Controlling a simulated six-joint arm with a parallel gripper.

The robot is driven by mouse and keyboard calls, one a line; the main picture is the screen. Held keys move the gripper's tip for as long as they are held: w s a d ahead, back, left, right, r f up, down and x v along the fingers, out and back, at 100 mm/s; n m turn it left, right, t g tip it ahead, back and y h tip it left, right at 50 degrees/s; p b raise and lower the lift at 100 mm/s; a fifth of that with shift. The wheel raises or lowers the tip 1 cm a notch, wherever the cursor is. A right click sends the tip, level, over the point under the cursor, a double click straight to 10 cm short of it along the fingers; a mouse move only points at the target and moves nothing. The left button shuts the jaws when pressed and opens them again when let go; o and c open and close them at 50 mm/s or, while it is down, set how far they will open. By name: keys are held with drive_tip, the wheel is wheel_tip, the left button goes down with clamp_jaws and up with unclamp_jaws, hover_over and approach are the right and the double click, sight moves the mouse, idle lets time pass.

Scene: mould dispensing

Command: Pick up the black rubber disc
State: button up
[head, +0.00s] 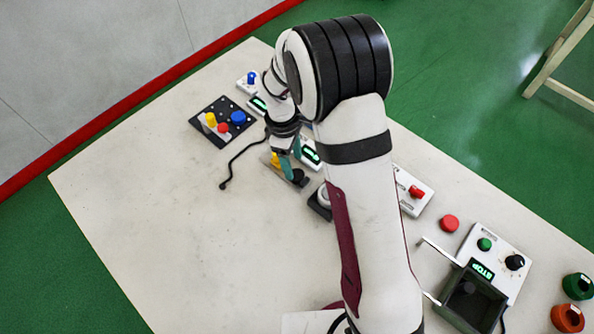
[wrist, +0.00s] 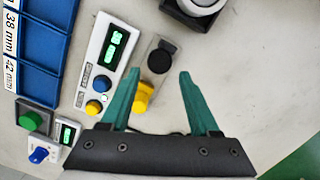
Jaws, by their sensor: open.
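The black rubber disc (wrist: 160,61) lies on a small grey plate (wrist: 151,46) in the wrist view, just beyond my fingertips and roughly in line with the gap between them. In the head view the dark disc (head: 298,176) shows beside the fingers. A yellow piece (wrist: 144,97) sits on the same plate, nearer my gripper and partly hidden by the left finger. My gripper (wrist: 159,73) has two teal fingers, spread apart with nothing held between them. In the head view my gripper (head: 290,163) is low over the plate; its exact height cannot be told.
A white device with a green display (wrist: 110,50) stands close left of the plate. A blue compartment tray (wrist: 48,45) lies farther left. A dark-based device (wrist: 195,12) stands beyond the disc.

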sight(297, 174)
drive_tip(key=f, duration=0.2)
drive_tip(key=d+f, duration=0.1)
drive_tip(key=f, duration=0.1)
drive_tip(key=shift+s+f, duration=0.15)
drive_tip(key=shift+f, duration=0.1)
clamp_jaws()
drive_tip(key=shift+r, duration=0.1)
